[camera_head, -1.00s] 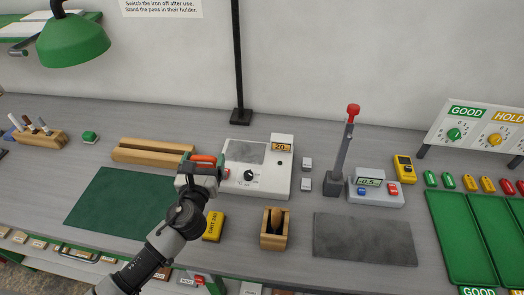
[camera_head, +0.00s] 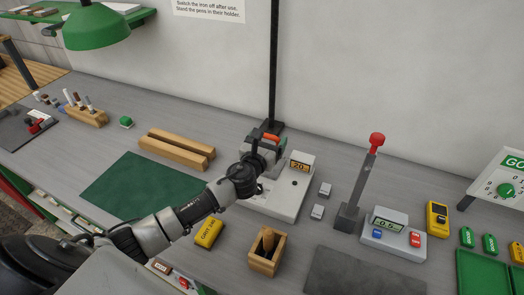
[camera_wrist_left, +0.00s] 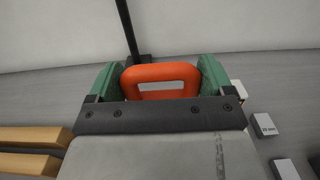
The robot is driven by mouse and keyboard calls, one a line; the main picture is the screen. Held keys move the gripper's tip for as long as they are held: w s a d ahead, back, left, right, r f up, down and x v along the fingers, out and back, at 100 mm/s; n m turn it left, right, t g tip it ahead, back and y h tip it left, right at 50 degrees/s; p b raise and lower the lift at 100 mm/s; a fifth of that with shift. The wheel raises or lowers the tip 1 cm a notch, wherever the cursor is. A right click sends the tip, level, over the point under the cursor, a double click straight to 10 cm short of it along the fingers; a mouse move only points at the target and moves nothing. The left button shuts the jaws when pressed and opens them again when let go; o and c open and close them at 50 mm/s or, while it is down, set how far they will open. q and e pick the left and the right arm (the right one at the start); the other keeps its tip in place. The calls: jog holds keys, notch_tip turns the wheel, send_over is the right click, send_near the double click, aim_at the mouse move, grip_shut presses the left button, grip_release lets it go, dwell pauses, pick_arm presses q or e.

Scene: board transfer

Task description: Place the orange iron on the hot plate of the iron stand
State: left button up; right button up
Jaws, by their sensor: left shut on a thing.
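The orange iron (camera_head: 271,139) is in my left gripper (camera_head: 264,143), which is over the back part of the iron stand (camera_head: 278,203). In the left wrist view, the iron's orange loop handle (camera_wrist_left: 160,69) is between the two green fingers of the left gripper (camera_wrist_left: 160,82). The iron's underside is hidden, so I cannot tell whether it touches the hot plate. My right gripper is not in view.
Two wooden rails (camera_head: 177,149) and a green mat (camera_head: 140,186) lie to the left. A black pole (camera_head: 274,65) stands just behind the stand. Two small light blocks (camera_head: 325,189), a red-topped lever (camera_head: 360,185) and a wooden holder (camera_head: 267,253) are close by.

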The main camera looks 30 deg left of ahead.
pick_arm(q)
jog(key=shift+w+a+f, duration=0.3)
jog(key=shift+a+f, duration=0.15)
jog(key=shift+a, duration=0.15)
jog(key=shift+w+a+f, duration=0.25)
jog(key=shift+a+f, duration=0.2)
jog(key=shift+a, duration=0.15)
jog(key=shift+w+a+f, duration=0.1)
jog(key=shift+a+f, duration=0.05)
jog(key=shift+a, duration=0.05)
jog(key=shift+f+b, duration=0.35)
jog(key=shift+b, duration=0.1)
notch_tip(320, 180, down, 3)
jog(key=shift+a+r+b, duration=0.1)
jog(key=shift+r+b, duration=0.05)
jog(key=shift+b, duration=0.45)
jog(key=shift+f, duration=0.3)
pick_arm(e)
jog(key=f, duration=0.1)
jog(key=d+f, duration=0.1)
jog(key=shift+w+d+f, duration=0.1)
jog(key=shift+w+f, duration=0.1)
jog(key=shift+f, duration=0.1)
pick_arm(q)
jog(key=o, duration=0.7)
jog(key=shift+f, duration=0.2)
jog(key=o, duration=0.3)
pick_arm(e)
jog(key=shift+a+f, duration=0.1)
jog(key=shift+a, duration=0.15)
